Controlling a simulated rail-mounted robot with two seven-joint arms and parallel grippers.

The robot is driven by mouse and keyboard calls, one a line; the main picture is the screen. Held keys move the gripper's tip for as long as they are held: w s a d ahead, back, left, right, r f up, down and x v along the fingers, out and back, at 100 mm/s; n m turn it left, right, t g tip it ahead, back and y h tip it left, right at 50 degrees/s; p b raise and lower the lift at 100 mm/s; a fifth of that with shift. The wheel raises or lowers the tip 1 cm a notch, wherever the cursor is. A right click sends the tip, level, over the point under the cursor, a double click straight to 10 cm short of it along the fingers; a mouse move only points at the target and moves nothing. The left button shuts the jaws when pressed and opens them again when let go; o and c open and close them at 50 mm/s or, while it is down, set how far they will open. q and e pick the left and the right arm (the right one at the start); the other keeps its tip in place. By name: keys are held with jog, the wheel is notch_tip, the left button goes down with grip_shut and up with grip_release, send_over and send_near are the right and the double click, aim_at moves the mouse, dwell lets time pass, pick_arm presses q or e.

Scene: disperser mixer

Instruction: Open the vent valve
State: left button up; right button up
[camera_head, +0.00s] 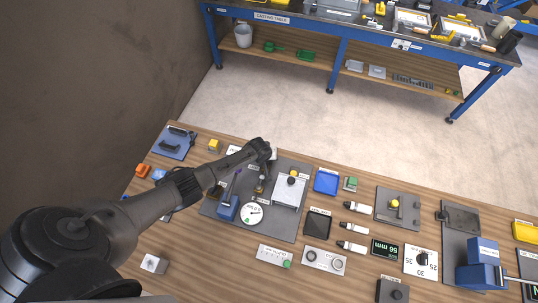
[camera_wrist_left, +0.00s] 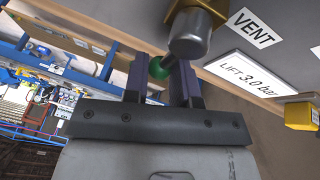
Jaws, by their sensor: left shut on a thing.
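In the left wrist view the vent valve has a brass body with a grey metal cylinder (camera_wrist_left: 190,32), beside a label reading VENT (camera_wrist_left: 252,28). A green knob (camera_wrist_left: 158,68) sits between the two dark fingers of my left gripper (camera_wrist_left: 163,80), which is shut on it. The fingers partly hide the knob. In the head view my left gripper (camera_head: 270,155) is at the far edge of the grey panel (camera_head: 285,231), and my arm hides most of the valve there. My right gripper is not in view.
A round dial gauge (camera_head: 251,213), a blue block (camera_head: 228,210) and a white plate (camera_head: 288,193) stand on the panel close to my left arm. A blue tray (camera_head: 326,181) and white bottles lie to the right. The floor beyond the table is clear.

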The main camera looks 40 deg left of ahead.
pick_arm(q)
jog(key=o, duration=0.9)
jog(key=shift+r, duration=0.15)
jog(key=shift+s+r, duration=0.1)
jog(key=shift+r, duration=0.15)
jog(key=shift+p+v, duration=1.2)
jog(key=shift+v, duration=5.3)
